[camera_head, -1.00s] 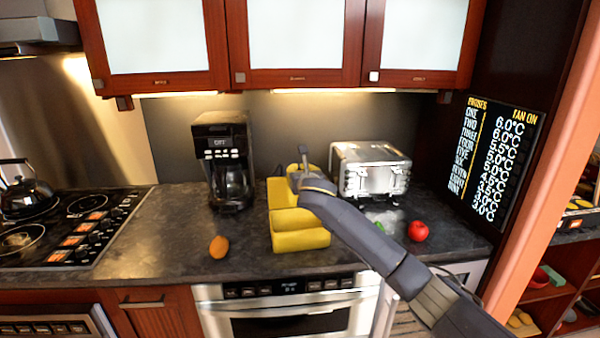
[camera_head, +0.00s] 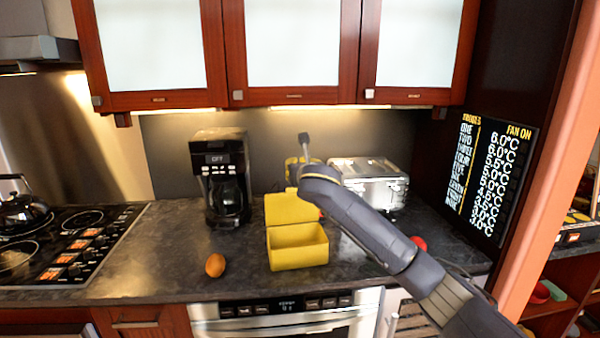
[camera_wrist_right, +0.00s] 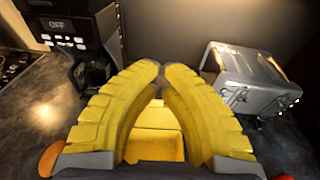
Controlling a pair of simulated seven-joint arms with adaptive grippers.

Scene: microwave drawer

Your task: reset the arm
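My right arm comes in from the lower right and reaches over the counter. Its gripper (camera_head: 298,163) is partly hidden behind the wrist in the head view, above and behind a yellow box. In the right wrist view the yellow fingers (camera_wrist_right: 162,70) curve in and their tips nearly meet, with nothing held between them. The open yellow box (camera_head: 297,250) stands on the counter with its lid (camera_head: 290,207) raised at the back. The box also shows between the fingers in the right wrist view (camera_wrist_right: 156,140), apart from them. My left gripper is not in view.
A black coffee maker (camera_head: 222,175) stands left of the box and a silver toaster (camera_head: 368,180) behind right. An orange fruit (camera_head: 215,265) lies front left; a red fruit (camera_head: 419,243) is partly hidden by my arm. Cabinets (camera_head: 290,50) hang above.

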